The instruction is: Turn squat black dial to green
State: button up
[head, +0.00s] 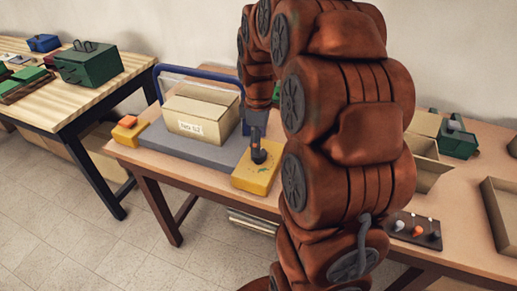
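The squat black dial (259,156) sits on a yellow box (257,178) at the right end of a grey machine base on the workbench. Small green and reddish marks show faintly on the yellow top near the dial. My gripper (257,146) points down right over the dial, touching it or very close. The fingers are dark and small here, so I cannot tell whether they are shut on it. My rust-red arm fills the middle of the view and hides the bench behind it.
A cardboard box (201,112) stands on the grey base (180,148) under a blue frame (199,72). An orange button on a yellow block (128,130) is at its left end. At right are a switch panel (413,230), open cartons (430,172) and a green case (458,140).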

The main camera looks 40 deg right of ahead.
jog(key=shift+f, duration=1.8)
jog(key=c, duration=1.2)
jog(key=shift+o, duration=0.2)
